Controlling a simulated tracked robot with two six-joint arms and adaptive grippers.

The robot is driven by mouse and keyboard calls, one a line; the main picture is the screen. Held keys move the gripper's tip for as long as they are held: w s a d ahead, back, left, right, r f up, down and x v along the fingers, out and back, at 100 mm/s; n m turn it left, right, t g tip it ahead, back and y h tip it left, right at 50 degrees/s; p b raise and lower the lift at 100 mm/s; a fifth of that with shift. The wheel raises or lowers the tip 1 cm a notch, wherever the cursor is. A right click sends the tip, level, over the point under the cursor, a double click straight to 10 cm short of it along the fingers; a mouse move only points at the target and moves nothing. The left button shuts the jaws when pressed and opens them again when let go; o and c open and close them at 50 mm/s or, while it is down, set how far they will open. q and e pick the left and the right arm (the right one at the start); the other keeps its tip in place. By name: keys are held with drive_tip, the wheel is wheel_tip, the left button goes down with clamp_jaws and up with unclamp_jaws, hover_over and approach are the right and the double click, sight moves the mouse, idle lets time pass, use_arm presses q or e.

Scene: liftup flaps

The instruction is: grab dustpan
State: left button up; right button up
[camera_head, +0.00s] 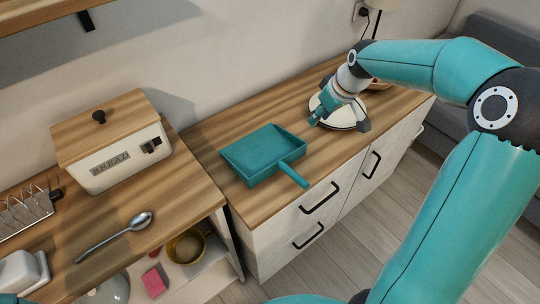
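The teal dustpan (262,153) lies on the wooden top of the drawer cabinet, and its handle (293,176) points toward the front edge. My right gripper (338,112) is to the right of the dustpan and farther back, over a white plate (347,119). Its fingers are spread apart with nothing visible between them, and it does not touch the dustpan. My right arm comes in from the right side. My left gripper is not in view.
A bread box (112,155), a toast rack (28,211) and a spoon (115,236) are on the left counter. A shelf below holds a mug (186,247) and a pink sponge (154,282). A lamp (385,8) stands behind. Bare wood surrounds the dustpan.

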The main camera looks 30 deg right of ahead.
drive_tip(key=x, duration=0.9)
drive_tip(key=shift+w+a+f+p, duration=0.1)
drive_tip(key=shift+w+a+p, duration=0.25)
drive_tip(key=shift+w+a, duration=0.05)
drive_tip(key=x, duration=0.2)
drive_tip(key=p+x, duration=0.1)
drive_tip(key=x, duration=0.1)
drive_tip(key=shift+s+a, duration=0.25)
drive_tip(key=shift+a, duration=0.05)
drive_tip(key=shift+w+f, duration=0.2)
drive_tip(key=shift+f, duration=0.35)
clamp_jaws()
